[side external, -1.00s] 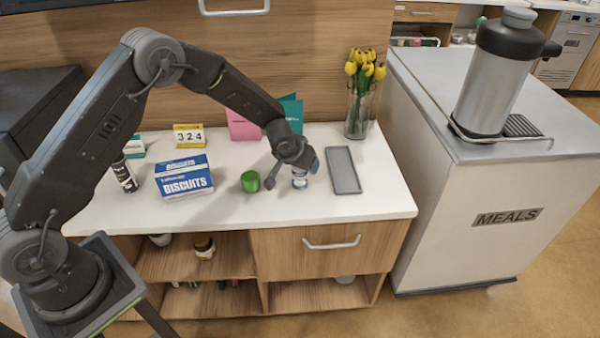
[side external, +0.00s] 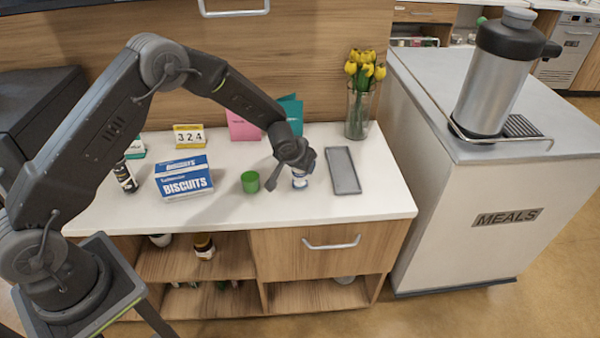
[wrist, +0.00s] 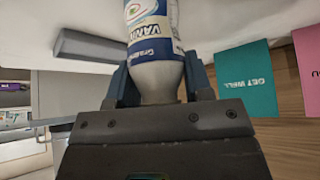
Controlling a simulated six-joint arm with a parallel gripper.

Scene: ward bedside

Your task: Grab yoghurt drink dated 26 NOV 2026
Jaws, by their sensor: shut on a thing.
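A white and blue bottle (side external: 300,178) stands on the bedside top, left of the grey tray. My gripper (wrist: 158,85) is shut on the bottle, one finger on each side. In the side view my gripper (side external: 300,165) comes down on it from above. No date can be read on the bottle in these views.
A green cup (side external: 250,182) stands close left of my gripper, and a grey tray (side external: 343,172) lies to the right. A biscuits box (side external: 184,178), a dark bottle (side external: 125,176), a calendar (side external: 188,136), cards (side external: 292,112) and a tulip vase (side external: 358,115) stand around. The front strip is clear.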

